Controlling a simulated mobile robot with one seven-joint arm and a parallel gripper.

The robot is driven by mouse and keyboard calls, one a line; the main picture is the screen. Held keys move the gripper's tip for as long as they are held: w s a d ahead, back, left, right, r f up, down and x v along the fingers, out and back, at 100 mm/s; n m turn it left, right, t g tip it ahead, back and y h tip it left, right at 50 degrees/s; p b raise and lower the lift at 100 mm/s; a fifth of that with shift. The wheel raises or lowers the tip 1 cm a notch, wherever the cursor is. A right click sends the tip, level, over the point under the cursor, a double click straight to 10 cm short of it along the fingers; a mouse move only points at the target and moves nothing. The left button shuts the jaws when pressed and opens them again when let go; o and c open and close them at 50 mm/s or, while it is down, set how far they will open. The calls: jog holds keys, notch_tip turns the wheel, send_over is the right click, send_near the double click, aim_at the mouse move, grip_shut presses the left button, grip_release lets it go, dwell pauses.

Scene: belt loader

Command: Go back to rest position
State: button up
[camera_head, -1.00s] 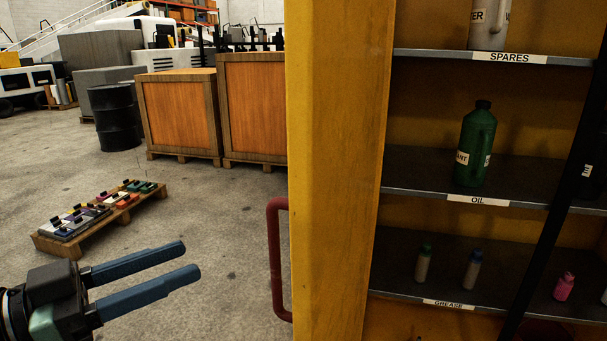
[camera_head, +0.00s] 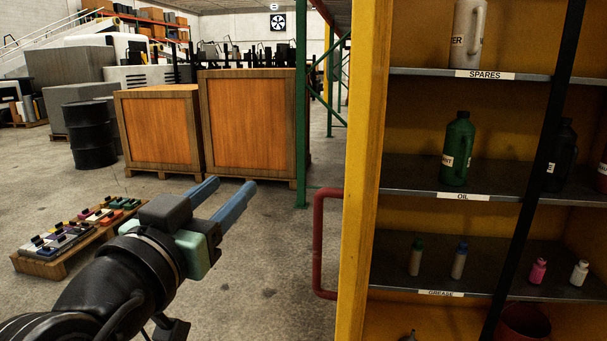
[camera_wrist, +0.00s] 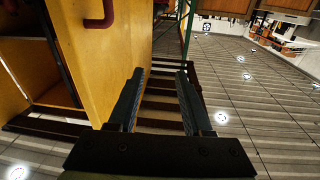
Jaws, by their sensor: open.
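My gripper (camera_head: 222,197) is open and empty, with its two blue fingers apart. It is in free air over the concrete floor, left of the yellow shelf cabinet (camera_head: 363,130) and its red handle (camera_head: 319,245). In the wrist view my gripper (camera_wrist: 158,90) also shows open, with nothing between the fingers. The cabinet's yellow side (camera_wrist: 117,60) is left of the fingers there.
The cabinet holds a green bottle (camera_head: 458,150) on the OIL shelf and small bottles below. A pallet (camera_head: 42,267) with coloured items lies on the floor at left. Wooden crates (camera_head: 252,125), a black drum (camera_head: 90,135) and a green post (camera_head: 302,110) stand behind. Floor between is clear.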

jog(key=s+d+r+n+t+y, duration=0.2)
jog(key=s+d+r+t, duration=0.3)
jog(key=s+r, duration=0.35)
jog(key=s+d+r+n+t+y, duration=0.1)
jog(key=s+d+r+t+y, duration=0.1)
jog(key=s+d+r+t, duration=0.6)
jog(key=w+a+r+g+p, duration=0.1)
jog(key=r+p, duration=0.9)
jog(key=w+a+r+g+p, duration=0.1)
jog(key=a+r+g+p, duration=0.1)
jog(key=r+p, duration=0.7)
jog(key=shift+a+r+g+y+p, duration=0.2)
jog(key=shift+r+g+y+p, duration=0.15)
jog(key=shift+r, duration=0.45)
jog(key=shift+f, duration=0.1)
